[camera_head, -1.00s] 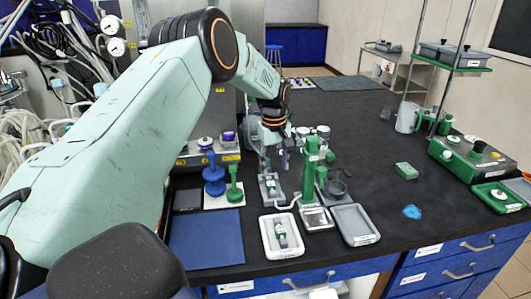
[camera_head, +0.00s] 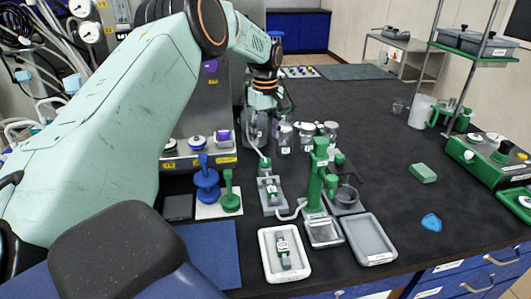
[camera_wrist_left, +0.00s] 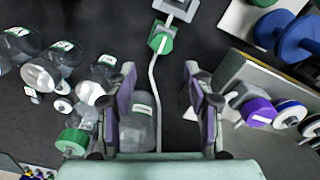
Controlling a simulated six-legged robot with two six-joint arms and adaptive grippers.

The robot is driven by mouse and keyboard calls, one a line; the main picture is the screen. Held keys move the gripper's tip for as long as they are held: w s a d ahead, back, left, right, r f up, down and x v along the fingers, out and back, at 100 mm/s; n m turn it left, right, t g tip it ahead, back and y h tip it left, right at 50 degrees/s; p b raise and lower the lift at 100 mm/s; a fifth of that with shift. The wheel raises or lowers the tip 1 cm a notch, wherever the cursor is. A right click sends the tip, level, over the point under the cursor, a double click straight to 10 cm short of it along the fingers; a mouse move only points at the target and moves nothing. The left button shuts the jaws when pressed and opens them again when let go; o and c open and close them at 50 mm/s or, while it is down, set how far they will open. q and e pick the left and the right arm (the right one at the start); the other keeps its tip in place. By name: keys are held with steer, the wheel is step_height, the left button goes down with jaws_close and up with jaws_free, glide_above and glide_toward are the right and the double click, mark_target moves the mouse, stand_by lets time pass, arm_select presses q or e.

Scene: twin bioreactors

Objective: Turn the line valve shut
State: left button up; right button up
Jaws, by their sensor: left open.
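My left gripper (camera_head: 262,127) hangs over the back part of the bench, in front of the grey machine. In the left wrist view its two fingers (camera_wrist_left: 162,95) stand wide apart, with no object gripped between them. A pale thin line (camera_wrist_left: 153,85) runs between the fingers to a green fitting (camera_wrist_left: 160,40), which is apart from the fingers. Beyond it is a grey block with a pale top part (camera_wrist_left: 175,8), cut off by the frame edge. In the head view this small grey-based unit (camera_head: 270,192), likely the line valve, stands left of the green stand. My right gripper is not in view.
Several clear bottles (camera_wrist_left: 70,60) stand close to one finger. A purple-capped part (camera_wrist_left: 258,112) is near the other. A green stand (camera_head: 320,170), a white tray (camera_head: 264,262) and a grey tray (camera_head: 368,240) are at the front. The bench right of the trays is mostly clear.

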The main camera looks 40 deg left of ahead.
mark_target(265, 159)
arm_select(q)
steer(key=shift+w+f, duration=0.1)
steer(key=shift+f, duration=0.05)
steer(key=f, duration=0.7)
steer(key=shift+s+f+b, duration=0.2)
steer(key=shift+b, duration=0.2)
steer(key=shift+s+r, duration=0.15)
steer(key=shift+s, duration=0.1)
steer(key=shift+w, duration=0.25)
steer(key=c, duration=0.5)
steer(key=shift+s, duration=0.1)
steer(key=c, duration=0.4)
jaws_close()
